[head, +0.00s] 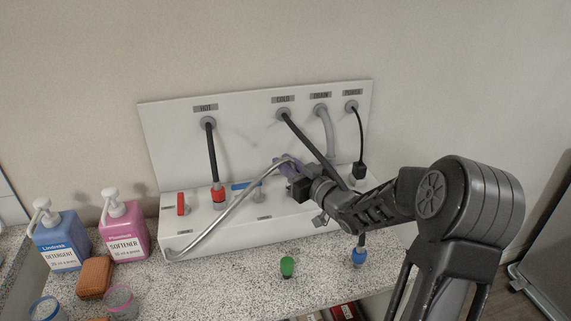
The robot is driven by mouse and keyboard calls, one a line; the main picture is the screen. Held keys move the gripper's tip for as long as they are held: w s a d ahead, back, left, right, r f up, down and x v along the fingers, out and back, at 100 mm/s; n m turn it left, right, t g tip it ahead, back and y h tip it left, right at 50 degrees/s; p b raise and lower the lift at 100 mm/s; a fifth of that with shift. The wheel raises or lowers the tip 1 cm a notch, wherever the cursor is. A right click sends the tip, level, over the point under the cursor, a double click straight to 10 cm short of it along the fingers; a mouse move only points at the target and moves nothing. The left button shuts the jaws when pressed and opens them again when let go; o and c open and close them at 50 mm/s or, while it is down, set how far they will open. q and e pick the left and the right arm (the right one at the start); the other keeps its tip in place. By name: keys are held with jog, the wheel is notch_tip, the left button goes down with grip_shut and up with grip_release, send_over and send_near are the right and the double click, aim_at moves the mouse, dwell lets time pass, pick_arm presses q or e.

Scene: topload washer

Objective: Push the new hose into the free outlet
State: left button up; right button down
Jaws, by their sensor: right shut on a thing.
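The grey hose (226,213) rises from the lower left front of the white outlet box (225,235) up to my right gripper (288,168). My right gripper is shut on the hose near its upper end, where a purple part shows, and holds it above the box. The gripper and arm hide much of the box's right side. A grey outlet (258,191) beside a blue lever (240,185) shows below and left of the gripper, with no hose seen on it. A black hose with a red collar (218,196) stands in the left outlet, beside a red lever (183,204). My left gripper is not in view.
The back panel (250,125) carries a second black hose (304,134), a grey drain hose (328,132) and a power cord (361,139). Blue detergent (62,240) and pink softener (124,228) bottles stand left. A green cap (287,266) and a blue-ended part (359,256) are in front.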

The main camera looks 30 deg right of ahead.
jog(key=shift+f, duration=0.2)
jog(key=c, duration=1.3)
grip_release()
jog(key=s, duration=0.2)
jog(key=s+b, duration=0.1)
jog(key=s, duration=0.4)
jog(key=shift+s+d, duration=0.25)
jog(key=shift+s, duration=0.15)
